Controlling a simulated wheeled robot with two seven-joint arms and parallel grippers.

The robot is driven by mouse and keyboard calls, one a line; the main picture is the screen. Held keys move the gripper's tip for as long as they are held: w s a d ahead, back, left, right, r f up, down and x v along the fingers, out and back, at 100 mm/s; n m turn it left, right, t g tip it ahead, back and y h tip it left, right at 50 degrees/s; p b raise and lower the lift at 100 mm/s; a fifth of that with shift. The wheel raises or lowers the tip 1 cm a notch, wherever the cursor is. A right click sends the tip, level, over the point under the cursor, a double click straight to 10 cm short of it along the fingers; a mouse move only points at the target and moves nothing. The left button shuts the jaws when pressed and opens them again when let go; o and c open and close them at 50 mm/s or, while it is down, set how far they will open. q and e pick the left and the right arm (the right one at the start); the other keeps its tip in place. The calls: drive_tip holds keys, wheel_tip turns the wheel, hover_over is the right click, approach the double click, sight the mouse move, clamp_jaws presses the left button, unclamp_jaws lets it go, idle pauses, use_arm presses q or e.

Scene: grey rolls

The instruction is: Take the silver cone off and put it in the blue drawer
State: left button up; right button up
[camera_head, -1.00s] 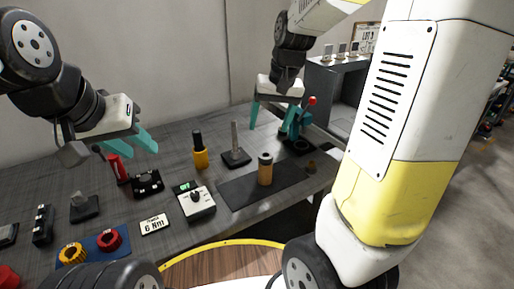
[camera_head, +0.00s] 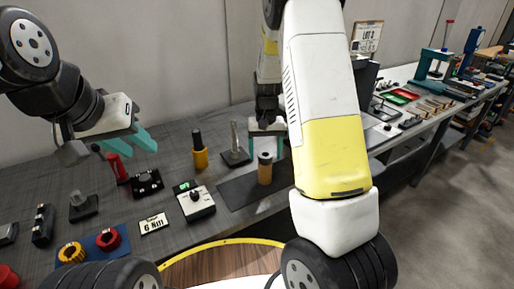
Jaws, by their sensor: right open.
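I cannot make out a silver cone for certain. A grey upright post (camera_head: 235,138) stands on a dark square base behind the dark mat, and a small grey piece on a dark base (camera_head: 82,205) stands at the left. No blue drawer shows. My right gripper (camera_head: 266,148) is open with teal fingers pointing down, behind a tan roll with a black top (camera_head: 265,170), right of the post; its jaws look empty. My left gripper (camera_head: 132,148) hangs above the left of the bench near a red-handled tool (camera_head: 118,168); its finger gap is unclear.
A yellow-and-black tool (camera_head: 200,155), a grey dial box (camera_head: 196,204), a label card (camera_head: 153,224) and a blue mat with red and yellow rings (camera_head: 88,248) are on the bench. The dark mat (camera_head: 238,192) has bare room. My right arm hides the bench's right part.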

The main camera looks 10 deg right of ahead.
drive_tip(key=shift+f, duration=0.6)
clamp_jaws()
drive_tip(key=shift+r, duration=0.2)
drive_tip(key=s+a+r, duration=0.2)
drive_tip(key=s+a, duration=0.2)
drive_tip(key=s, duration=0.3)
drive_tip(key=s+a+r, duration=0.2)
drive_tip(key=s+a, duration=0.2)
drive_tip(key=s, duration=0.2)
drive_tip(key=shift+s+a+r, duration=0.25)
drive_tip(key=shift+s+r, duration=0.1)
